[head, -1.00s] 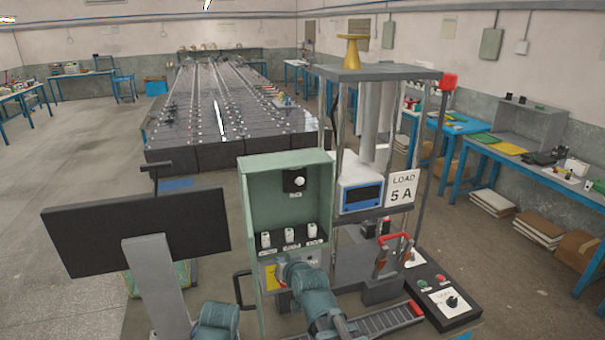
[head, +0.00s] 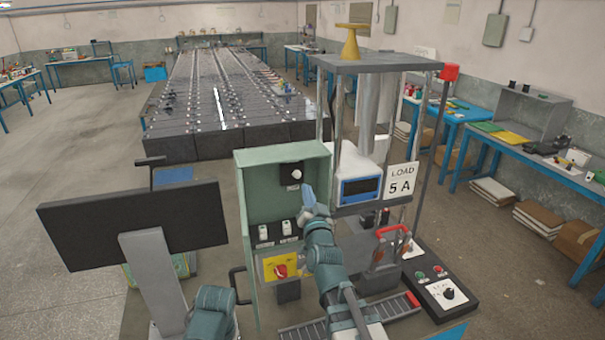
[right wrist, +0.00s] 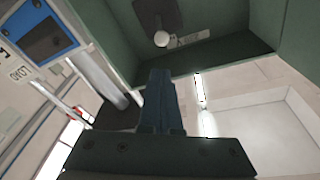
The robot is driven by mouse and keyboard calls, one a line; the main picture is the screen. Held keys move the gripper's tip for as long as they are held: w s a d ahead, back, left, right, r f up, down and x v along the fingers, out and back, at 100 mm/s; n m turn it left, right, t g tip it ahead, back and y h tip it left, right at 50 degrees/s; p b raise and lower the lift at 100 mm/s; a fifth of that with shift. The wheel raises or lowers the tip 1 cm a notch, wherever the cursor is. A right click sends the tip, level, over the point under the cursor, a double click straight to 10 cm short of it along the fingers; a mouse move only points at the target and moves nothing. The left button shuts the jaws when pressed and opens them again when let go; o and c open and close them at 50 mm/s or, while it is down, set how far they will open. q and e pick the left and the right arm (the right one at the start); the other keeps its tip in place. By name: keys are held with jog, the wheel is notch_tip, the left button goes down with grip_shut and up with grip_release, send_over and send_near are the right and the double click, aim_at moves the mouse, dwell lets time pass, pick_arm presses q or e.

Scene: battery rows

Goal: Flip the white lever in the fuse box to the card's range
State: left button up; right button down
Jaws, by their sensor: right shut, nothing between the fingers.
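The fuse box (head: 243,205) is an open green cabinet. High on its back wall a black plate carries the white lever (head: 296,173), seen as a round white end. The lever also shows in the right wrist view (right wrist: 161,39). The card (head: 402,186) reads "LOAD 5 A" and hangs on the frame right of the box. My right gripper (head: 308,193) is shut and empty, just below and right of the lever plate. In the right wrist view its fingertips (right wrist: 159,76) point toward the lever, with a visible gap. My left gripper is out of view.
White fuses (head: 263,231) sit low in the box, partly behind my right arm. Below is a red rotary switch (head: 281,271) on a yellow plate. A metal frame with a blue-faced meter (head: 360,189) stands close on the right; a black monitor (head: 135,225) stands left.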

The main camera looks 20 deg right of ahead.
jog(key=shift+w, duration=0.15)
jog(key=w+d+r+p, duration=0.1)
jog(key=w, duration=0.8)
jog(key=shift+w+r+p, duration=0.25)
jog(key=shift+p, duration=0.05)
jog(key=shift+d+f, duration=0.1)
jog(key=s+f+m+t+h+b, duration=0.1)
jog(key=s+f+t+b, duration=0.2)
jog(key=f+b, duration=0.5)
jog(key=s+a+f+m+t+h+b, duration=0.1)
jog(key=s+f+t+b, duration=0.2)
jog(key=b, duration=1.7)
notch_tip(320, 180, down, 5)
jog(key=shift+a+r+t+h+b, duration=0.1)
jog(key=shift+a+t+h+b, duration=0.1)
jog(key=shift+t+h+b, duration=0.3)
